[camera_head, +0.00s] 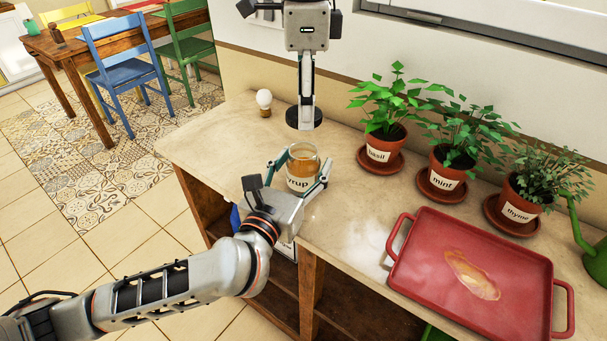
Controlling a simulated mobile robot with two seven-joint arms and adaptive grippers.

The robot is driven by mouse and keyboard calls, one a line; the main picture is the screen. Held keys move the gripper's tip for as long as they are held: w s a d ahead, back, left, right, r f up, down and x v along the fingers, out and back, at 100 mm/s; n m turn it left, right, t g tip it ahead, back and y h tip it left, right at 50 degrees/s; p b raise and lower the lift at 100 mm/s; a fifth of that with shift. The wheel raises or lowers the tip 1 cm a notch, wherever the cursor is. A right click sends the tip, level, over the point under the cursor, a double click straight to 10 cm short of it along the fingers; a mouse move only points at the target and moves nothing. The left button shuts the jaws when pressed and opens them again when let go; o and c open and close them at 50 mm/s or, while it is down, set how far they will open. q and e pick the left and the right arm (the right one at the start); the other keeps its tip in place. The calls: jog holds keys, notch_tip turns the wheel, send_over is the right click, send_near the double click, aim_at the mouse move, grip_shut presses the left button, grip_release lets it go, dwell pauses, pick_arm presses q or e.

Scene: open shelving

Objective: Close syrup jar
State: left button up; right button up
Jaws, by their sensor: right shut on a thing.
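The syrup jar (302,172) is glass with amber contents and a partly hidden label reading "yrup". It stands upright and uncovered on the counter. My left gripper (305,172) is open, with its fingers on either side of the jar; whether they touch the glass is hard to tell. My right gripper (304,104) comes down from the top of the view and is shut on a dark round lid (304,124). The lid is held roughly level above the jar, apart from its rim.
A bulb-shaped white and brown item (264,102) stands behind left. Potted basil (380,148), mint (447,172) and thyme (518,205) line the wall at right. A red tray (420,275) and a green watering can (596,262) lie front right.

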pick_arm(q)
jog(key=c, duration=1.1)
pick_arm(e)
jog(key=shift+f, duration=2.5)
jog(key=shift+f, duration=0.9)
jog(key=shift+f, duration=0.5)
